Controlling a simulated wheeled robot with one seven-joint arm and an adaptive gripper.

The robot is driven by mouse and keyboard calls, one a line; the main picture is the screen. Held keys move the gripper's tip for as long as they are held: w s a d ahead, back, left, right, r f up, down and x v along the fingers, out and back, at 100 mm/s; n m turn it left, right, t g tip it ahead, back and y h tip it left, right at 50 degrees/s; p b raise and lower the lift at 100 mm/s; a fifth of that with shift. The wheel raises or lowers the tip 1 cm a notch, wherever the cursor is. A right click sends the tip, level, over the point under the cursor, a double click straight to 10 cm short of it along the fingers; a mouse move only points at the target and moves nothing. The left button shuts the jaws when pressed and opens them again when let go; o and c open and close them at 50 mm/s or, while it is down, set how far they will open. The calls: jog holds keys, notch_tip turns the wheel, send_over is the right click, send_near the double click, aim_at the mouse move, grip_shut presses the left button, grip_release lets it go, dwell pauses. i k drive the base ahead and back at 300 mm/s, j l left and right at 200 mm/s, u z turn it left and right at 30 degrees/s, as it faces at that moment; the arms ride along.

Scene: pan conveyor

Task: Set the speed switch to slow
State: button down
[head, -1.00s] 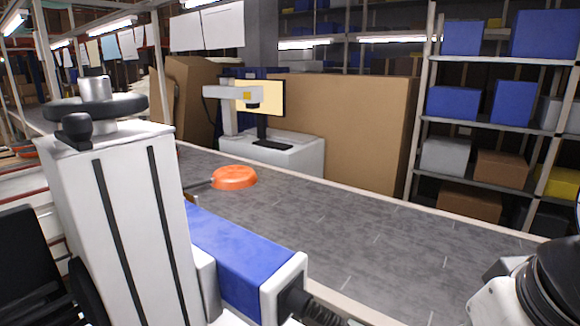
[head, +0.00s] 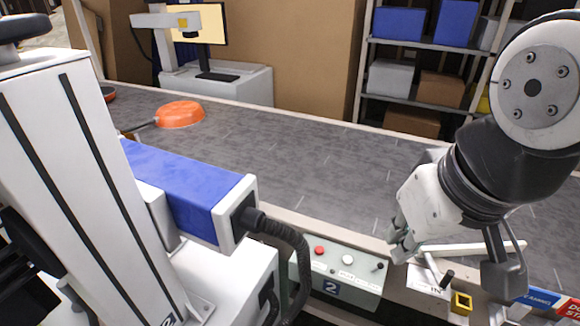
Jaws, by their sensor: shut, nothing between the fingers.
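The control box (head: 345,285) sits at the near edge of the conveyor, low in the middle of the head view. It is a pale grey-green panel with a red button (head: 319,250), a white button (head: 348,258) and a small dark toggle switch (head: 377,267) at its right end. The toggle's labels are too small to read. My gripper (head: 400,250) is shut and empty, just right of the toggle and a little above it. I cannot tell whether it touches the panel.
The grey conveyor belt (head: 270,150) runs across behind the box, with an orange pan (head: 180,114) lying on it. A white machine with a blue arm (head: 190,185) and a black cable (head: 290,245) stands left of the box. A yellow block (head: 461,303) is to the right.

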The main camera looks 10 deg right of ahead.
aim_at(379, 266)
jog(key=k+z, duration=0.1)
jog(key=z, duration=0.3)
jog(key=k+j+u, duration=0.1)
jog(key=k+u, duration=0.6)
jog(key=k+l+z, duration=0.1)
jog(key=z, duration=0.15)
jog(key=k+l+z, duration=0.25)
jog(key=k+j, duration=0.1)
